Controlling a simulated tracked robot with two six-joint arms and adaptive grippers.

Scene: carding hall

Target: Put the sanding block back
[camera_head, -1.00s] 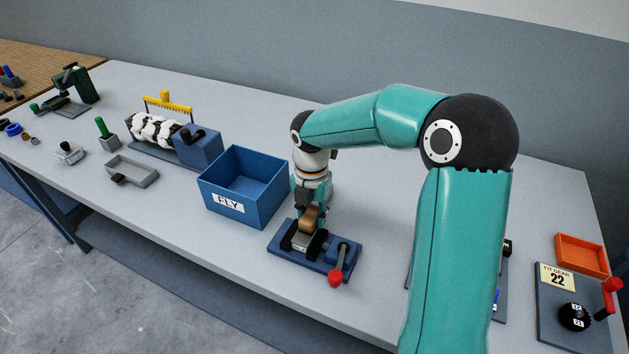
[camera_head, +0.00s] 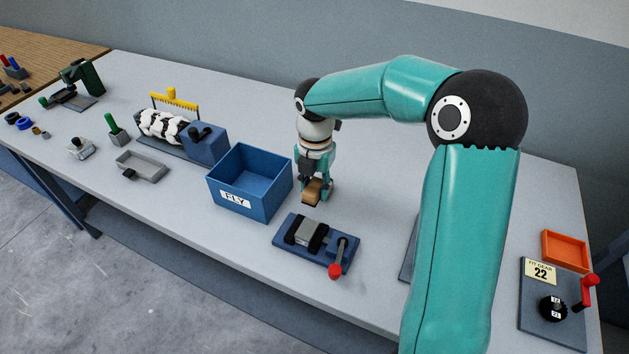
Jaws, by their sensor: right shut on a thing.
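The sanding block (camera_head: 312,192) is a small tan block with a darker underside. My right gripper (camera_head: 314,183) is shut on it. The block is above or close to the table, right of the blue FLY box (camera_head: 231,199) and behind the blue fixture (camera_head: 287,252). I cannot tell exactly how high it is. The fixture carries a grey roller (camera_head: 311,232) between black ends and a red-knobbed lever (camera_head: 336,270). My left gripper is not in view.
A grey shallow tray (camera_head: 154,168), a green-handled tool (camera_head: 117,131) and a black-and-white roller machine (camera_head: 163,127) stand to the left. An orange tray (camera_head: 565,250) and a FIT GEAR 22 board (camera_head: 540,325) are at the right. The back of the table (camera_head: 400,150) is partly clear.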

